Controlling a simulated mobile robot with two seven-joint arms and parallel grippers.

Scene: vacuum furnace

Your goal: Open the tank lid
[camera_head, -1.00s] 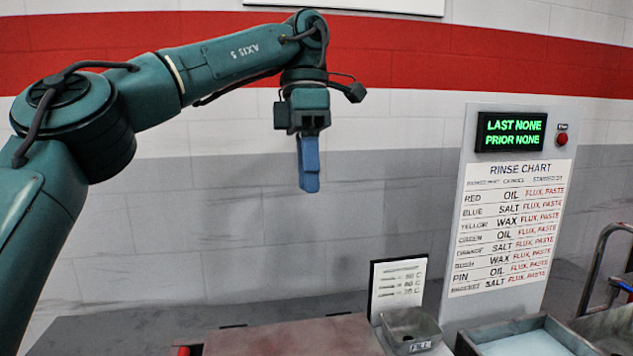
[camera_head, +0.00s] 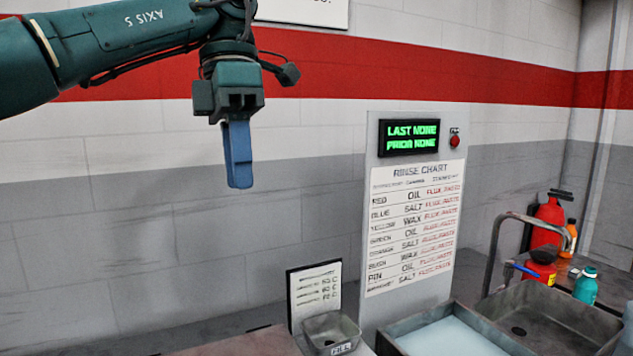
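My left gripper (camera_head: 238,170) hangs pointing down from the teal arm at the upper left, in front of the wall. Its blue fingers overlap from this side, so I cannot tell whether they are apart. I see nothing held below them. No tank lid can be made out with certainty. A flat brown surface (camera_head: 243,344) shows at the bottom edge, mostly cut off, and the gripper is well above it in the picture. An open basin with pale blue contents (camera_head: 455,340) stands at the lower right. My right gripper is not in view.
A rinse chart panel (camera_head: 414,225) with a green-lettered display (camera_head: 408,137) stands behind the basin. A small metal bin (camera_head: 331,333) and a white card (camera_head: 314,293) are left of it. A sink (camera_head: 560,315), a red extinguisher-like bottle (camera_head: 548,220) and a teal bottle (camera_head: 586,287) are right.

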